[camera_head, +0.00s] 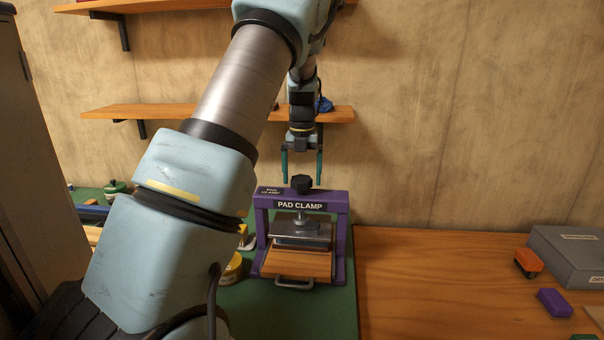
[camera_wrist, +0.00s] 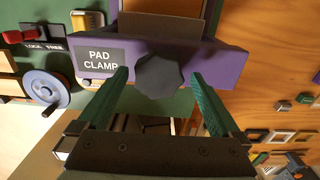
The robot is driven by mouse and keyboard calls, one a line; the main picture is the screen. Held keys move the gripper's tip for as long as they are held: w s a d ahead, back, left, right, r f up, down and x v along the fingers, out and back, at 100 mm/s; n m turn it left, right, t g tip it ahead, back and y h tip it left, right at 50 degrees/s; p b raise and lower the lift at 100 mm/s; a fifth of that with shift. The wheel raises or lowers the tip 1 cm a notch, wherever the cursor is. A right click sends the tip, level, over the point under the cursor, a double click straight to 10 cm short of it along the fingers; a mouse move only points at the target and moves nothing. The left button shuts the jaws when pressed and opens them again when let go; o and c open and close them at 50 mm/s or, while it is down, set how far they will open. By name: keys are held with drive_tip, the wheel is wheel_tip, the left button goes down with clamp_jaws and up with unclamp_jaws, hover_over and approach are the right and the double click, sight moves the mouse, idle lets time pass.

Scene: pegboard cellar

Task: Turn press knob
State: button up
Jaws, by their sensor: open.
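The press is a purple frame (camera_head: 343,243) labelled "PAD CLAMP", standing on a green mat at the workbench. Its dark lobed knob (camera_head: 301,183) sits on top of the crossbar. A metal plate (camera_head: 300,232) and a wooden drawer-like block with a handle (camera_head: 296,264) are below the crossbar. My gripper (camera_head: 302,180) is open and points down over the knob, its green fingers on either side. In the wrist view the knob (camera_wrist: 160,76) lies between and slightly beyond the open fingertips; I cannot tell whether they touch it.
A yellow round container (camera_head: 232,268) stands left of the press. A grey box (camera_head: 570,259), an orange item (camera_head: 527,262) and a purple block (camera_head: 554,302) lie at the right. The wooden benchtop (camera_head: 430,275) between is clear. A shelf (camera_head: 335,114) is behind my wrist.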

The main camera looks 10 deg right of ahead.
drive_tip(key=shift+f, duration=0.1)
drive_tip(key=c, duration=1.3)
drive_tip(key=shift+o, duration=0.2)
drive_tip(key=shift+m, duration=0.4)
